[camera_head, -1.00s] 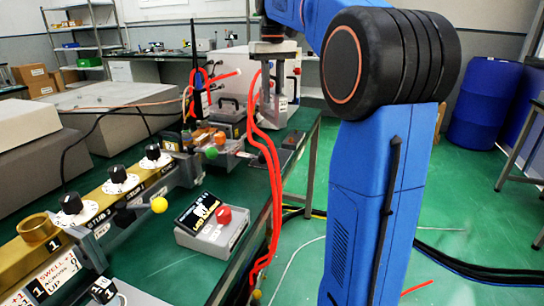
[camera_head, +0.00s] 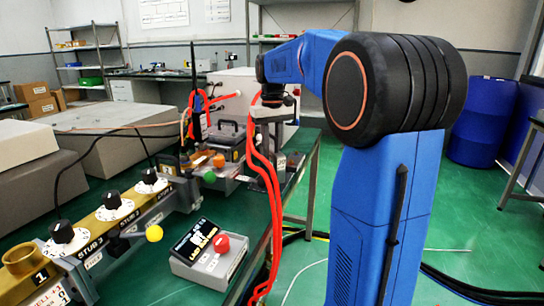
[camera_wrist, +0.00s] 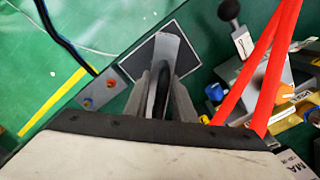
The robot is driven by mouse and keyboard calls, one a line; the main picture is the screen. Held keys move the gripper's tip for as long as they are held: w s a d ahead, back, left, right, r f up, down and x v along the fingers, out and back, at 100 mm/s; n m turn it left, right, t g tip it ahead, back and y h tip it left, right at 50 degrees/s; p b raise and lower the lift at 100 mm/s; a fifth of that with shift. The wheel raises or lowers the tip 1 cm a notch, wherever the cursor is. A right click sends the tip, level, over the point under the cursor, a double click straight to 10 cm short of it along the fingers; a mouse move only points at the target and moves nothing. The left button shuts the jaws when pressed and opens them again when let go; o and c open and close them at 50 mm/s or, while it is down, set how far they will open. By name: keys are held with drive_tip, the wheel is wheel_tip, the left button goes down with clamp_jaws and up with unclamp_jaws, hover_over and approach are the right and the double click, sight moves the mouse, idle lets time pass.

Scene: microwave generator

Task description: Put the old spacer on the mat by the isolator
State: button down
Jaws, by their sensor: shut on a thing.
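My gripper (camera_wrist: 163,95) is shut on a thin grey piece, taken as the old spacer (camera_wrist: 171,46), whose flat end sticks out past the fingertips. Its dark inner edge shows between the fingers. In the wrist view it overlaps a dark square mat (camera_wrist: 196,48) with a pale border; I cannot tell whether it touches the mat. In the head view my gripper (camera_head: 272,113) is over the right edge of the bench, and the piece is hidden there. I cannot pick out the isolator with certainty.
Red cables (camera_wrist: 262,68) run close to the right of my gripper. A black-knobbed lever (camera_wrist: 230,14) stands beyond the mat. A metal plate with red and blue sockets (camera_wrist: 97,95) lies left of it. A grey box with a red button (camera_head: 210,252) sits nearer on the bench.

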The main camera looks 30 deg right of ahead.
sight(272, 135)
drive_tip(key=shift+f, duration=1.05)
drive_tip(key=c, duration=1.5)
unclamp_jaws()
drive_tip(key=shift+f, duration=0.15)
wheel_tip(272, 135, up, 12)
drive_tip(key=shift+r, duration=0.15)
drive_tip(key=shift+s, duration=0.1)
